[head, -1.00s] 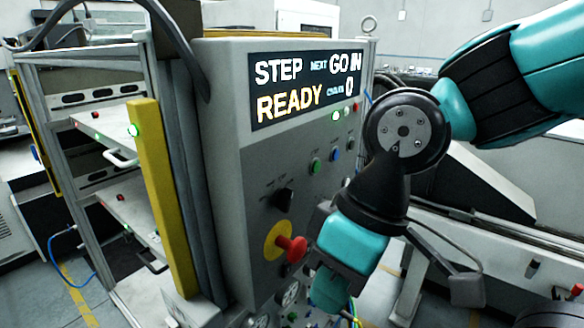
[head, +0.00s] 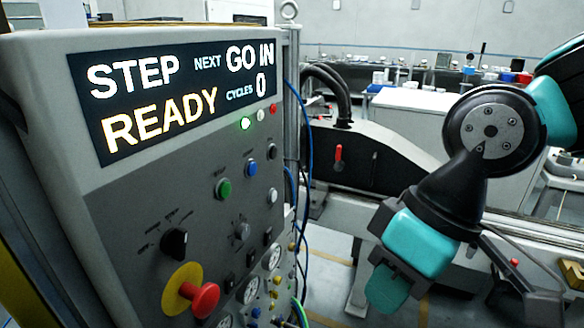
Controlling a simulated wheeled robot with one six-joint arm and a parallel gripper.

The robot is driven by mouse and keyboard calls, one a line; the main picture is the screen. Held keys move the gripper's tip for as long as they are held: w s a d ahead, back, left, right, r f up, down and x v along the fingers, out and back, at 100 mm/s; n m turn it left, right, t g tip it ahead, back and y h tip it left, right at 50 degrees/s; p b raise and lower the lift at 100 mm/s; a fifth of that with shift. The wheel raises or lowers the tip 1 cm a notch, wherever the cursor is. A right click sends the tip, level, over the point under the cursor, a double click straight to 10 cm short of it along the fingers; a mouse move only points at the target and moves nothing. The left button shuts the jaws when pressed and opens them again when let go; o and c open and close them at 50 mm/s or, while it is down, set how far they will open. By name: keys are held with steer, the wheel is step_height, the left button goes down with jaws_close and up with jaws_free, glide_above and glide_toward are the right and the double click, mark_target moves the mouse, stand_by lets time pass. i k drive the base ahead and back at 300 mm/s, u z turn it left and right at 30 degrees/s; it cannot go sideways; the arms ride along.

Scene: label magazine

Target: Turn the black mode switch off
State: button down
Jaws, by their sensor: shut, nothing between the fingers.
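The black mode switch (head: 174,243) is a rotary knob on the grey control panel, at the lower left in the head view. Small label marks surround it; its exact setting is too small to read. My gripper (head: 388,290) hangs at the end of my teal and black arm, to the right of the panel and apart from it. Its fingers point downward and are shut and empty. No part of the gripper touches the switch.
A red emergency button (head: 204,298) on a yellow disc sits just below the switch. A green button (head: 223,188) and other buttons and gauges lie to its right. The display (head: 180,95) reads STEP, READY, GO IN, cycles 0. Blue cables hang along the panel's right edge.

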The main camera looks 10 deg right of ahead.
mark_target(173, 243)
steer(key=z, duration=1.3)
steer(key=i, duration=1.1)
steer(key=u, duration=3.1)
